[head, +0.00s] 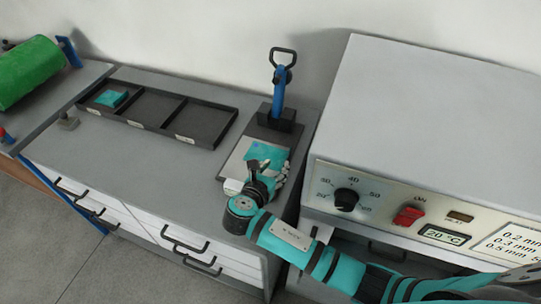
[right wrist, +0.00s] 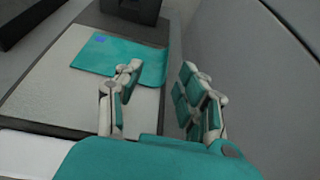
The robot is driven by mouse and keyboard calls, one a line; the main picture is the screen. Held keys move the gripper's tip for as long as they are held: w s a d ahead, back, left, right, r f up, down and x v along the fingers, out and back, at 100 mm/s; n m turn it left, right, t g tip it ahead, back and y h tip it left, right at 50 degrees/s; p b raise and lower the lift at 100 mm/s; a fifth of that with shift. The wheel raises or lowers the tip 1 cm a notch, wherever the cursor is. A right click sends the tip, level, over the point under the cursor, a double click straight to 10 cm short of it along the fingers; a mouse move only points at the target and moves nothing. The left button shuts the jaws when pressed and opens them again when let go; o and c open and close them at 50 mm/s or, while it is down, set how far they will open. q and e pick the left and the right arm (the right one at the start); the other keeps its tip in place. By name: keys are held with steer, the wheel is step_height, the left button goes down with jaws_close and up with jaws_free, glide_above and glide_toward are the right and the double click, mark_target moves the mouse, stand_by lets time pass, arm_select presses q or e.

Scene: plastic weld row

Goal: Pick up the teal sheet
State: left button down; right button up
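The teal sheet (head: 262,153) lies flat on a pale plate (head: 236,166) on the counter, below a blue-handled lever device. It also shows in the right wrist view (right wrist: 105,57), with a small blue mark near its far left corner. My right gripper (head: 277,172) is over the near right part of the plate and covers some of the sheet in the head view. In the right wrist view the gripper (right wrist: 160,75) is open, with one finger in front of the sheet's right part and the other to the right of the plate. My left gripper is not in view.
The lever device (head: 279,95) stands behind the plate. A dark tray (head: 157,107) with three compartments is to the left; another teal piece (head: 111,98) lies in its left compartment. A large grey oven-like box (head: 430,120) with a dial and red switch stands close on the right.

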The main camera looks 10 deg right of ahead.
mark_target(282, 161)
steer(key=x, duration=0.5)
steer(key=shift+s+d+p, duration=0.1)
steer(key=shift+d+p, duration=0.15)
steer(key=shift+p, duration=0.05)
jaws_close()
